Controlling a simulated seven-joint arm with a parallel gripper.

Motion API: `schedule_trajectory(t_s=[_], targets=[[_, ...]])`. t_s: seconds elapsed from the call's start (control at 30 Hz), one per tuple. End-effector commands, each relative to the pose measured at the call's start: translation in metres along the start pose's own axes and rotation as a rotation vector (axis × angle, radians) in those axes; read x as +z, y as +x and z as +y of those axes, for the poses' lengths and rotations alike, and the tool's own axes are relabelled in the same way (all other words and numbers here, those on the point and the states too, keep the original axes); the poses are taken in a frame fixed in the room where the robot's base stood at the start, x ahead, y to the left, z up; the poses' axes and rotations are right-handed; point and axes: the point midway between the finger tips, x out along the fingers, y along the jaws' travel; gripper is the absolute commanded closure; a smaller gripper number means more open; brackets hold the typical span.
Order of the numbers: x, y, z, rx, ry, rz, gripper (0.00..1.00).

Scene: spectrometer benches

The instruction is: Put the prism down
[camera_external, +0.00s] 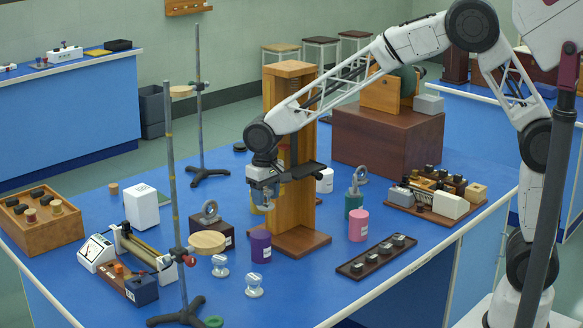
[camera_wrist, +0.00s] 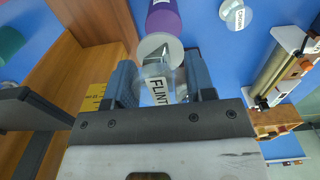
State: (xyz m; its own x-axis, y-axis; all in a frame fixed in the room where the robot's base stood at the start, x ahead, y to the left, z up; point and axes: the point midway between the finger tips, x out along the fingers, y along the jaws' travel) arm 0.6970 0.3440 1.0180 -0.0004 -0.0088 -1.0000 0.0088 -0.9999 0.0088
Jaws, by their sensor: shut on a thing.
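My gripper (camera_external: 263,205) hangs above the blue bench, just left of the tall wooden stand (camera_external: 290,215). In the wrist view its two blue-grey fingers (camera_wrist: 161,88) are shut on the flint prism (camera_wrist: 158,90), a clear piece with a "FLINT" label and a pale round part (camera_wrist: 160,47) at its far end. The prism is too small to make out well in the external view. A white round piece labelled like "CROWN" (camera_wrist: 235,14) lies near the top of the wrist view. Two small whitish pieces on round feet (camera_external: 220,266) (camera_external: 254,286) stand on the bench.
A purple cylinder (camera_external: 261,246) stands below and near my gripper; it also shows in the wrist view (camera_wrist: 163,18). A wooden disc (camera_external: 207,242) and a dark block with a ring (camera_external: 210,220) are to its left. A thin rod stand (camera_external: 173,200) rises at front left. The front bench has bare patches.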

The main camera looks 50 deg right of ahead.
Motion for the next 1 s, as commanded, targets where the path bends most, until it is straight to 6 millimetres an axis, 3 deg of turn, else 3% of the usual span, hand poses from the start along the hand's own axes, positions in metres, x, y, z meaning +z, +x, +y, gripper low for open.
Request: schedule_trajectory(t_s=[0.2, 0.63, 1.0], targets=[[-0.022, -0.010, 0.000, 0.001, 0.009, 0.001, 0.76], [-0.023, -0.009, 0.000, 0.001, 0.010, 0.000, 0.76], [-0.023, 0.033, 0.000, 0.001, 0.010, -0.001, 0.76]])
